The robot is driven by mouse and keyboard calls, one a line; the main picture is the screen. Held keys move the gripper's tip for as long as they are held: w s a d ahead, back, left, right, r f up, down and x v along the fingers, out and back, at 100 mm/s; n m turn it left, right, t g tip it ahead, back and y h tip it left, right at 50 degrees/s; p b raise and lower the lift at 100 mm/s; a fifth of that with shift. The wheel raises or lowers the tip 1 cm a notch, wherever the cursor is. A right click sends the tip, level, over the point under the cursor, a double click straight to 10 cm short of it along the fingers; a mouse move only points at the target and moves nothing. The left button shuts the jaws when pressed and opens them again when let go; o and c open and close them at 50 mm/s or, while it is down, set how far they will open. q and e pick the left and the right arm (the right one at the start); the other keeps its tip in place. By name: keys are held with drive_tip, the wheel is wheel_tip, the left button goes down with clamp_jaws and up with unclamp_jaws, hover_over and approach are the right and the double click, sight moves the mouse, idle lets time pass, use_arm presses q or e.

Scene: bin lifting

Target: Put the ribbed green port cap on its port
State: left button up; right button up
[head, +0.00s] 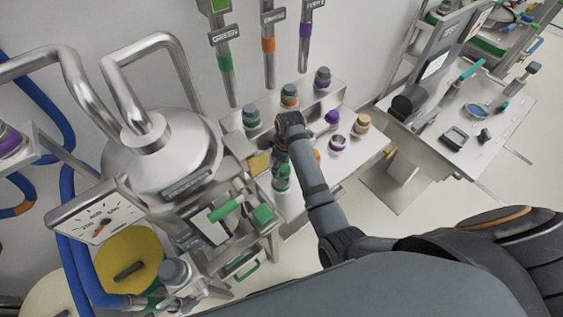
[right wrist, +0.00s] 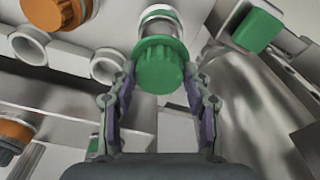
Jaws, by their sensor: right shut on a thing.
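The ribbed green port cap (right wrist: 160,66) sits between the fingers of my right gripper (right wrist: 163,92) in the right wrist view. A pale cylinder with a green ring (right wrist: 160,22) is directly behind the cap and in line with it. I cannot tell whether the cap is seated on it or only in front of it. In the head view my right gripper (head: 284,163) is mostly hidden by its own wrist. A green piece (head: 282,178) shows just below the wrist. My left gripper is not in view.
A ribbed orange cap (right wrist: 55,10) and open metal rings (right wrist: 29,45) lie left of the cap. A green block (right wrist: 258,29) is close on the right. Grey fittings with coloured rings (head: 251,117) line the back shelf. A steel vessel (head: 165,150) stands left.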

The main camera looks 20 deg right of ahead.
drive_tip(key=shift+f, duration=0.75)
drive_tip(key=shift+f+b, duration=0.45)
drive_tip(key=shift+f, duration=0.65)
drive_tip(key=shift+f, duration=0.15)
drive_tip(key=shift+f, duration=0.35)
drive_tip(key=shift+f, duration=0.5)
drive_tip(key=shift+s+f, duration=0.1)
drive_tip(key=shift+s, duration=0.05)
